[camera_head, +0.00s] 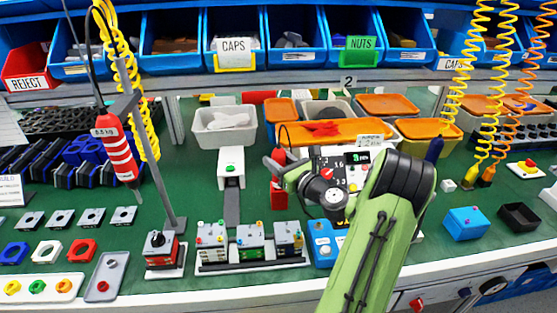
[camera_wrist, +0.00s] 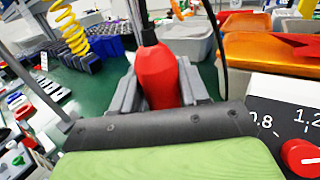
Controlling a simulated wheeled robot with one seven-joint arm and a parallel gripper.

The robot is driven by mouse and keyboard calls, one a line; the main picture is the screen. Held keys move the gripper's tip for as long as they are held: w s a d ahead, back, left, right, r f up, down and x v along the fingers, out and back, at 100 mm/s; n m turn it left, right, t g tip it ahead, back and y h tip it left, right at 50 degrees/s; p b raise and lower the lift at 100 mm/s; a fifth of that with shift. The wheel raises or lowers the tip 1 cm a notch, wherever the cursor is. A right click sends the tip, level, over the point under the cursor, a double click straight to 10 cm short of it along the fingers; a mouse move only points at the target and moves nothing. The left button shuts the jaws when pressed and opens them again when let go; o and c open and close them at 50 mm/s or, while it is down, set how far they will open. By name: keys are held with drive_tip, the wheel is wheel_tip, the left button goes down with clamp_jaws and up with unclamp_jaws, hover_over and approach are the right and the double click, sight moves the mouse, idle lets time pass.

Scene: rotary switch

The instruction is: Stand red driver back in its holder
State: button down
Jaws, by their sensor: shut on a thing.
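My gripper (camera_wrist: 160,88) is shut on the red driver (camera_wrist: 158,76), whose red body sits between the two grey fingers in the wrist view. The driver's dark top end points away from the wrist. In the head view the red driver (camera_head: 278,157) shows partly at the left end of my gripper (camera_head: 284,172), above the green bench. A red block-like part (camera_head: 278,196) shows just below it; I cannot tell whether this is the holder or part of the driver. The driver's tip is hidden, and no holder can be made out for certain.
A red-and-white striped tool (camera_head: 119,150) hangs at the left beside a grey post (camera_head: 160,190). A white fixture (camera_head: 231,165) stands left of my gripper. Orange-lidded bins (camera_head: 335,131) are behind. A dial panel (camera_wrist: 285,125) is close at right in the wrist view.

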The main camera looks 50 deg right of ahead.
drive_tip(key=shift+f, duration=0.2)
idle(0.3)
drive_tip(key=shift+c, duration=2.4)
unclamp_jaws()
drive_tip(key=shift+f, duration=0.1)
drive_tip(key=s+a+p, duration=0.2)
drive_tip(key=s, duration=1.3)
drive_tip(key=shift+s+a, duration=0.2)
drive_tip(key=shift+s, duration=0.1)
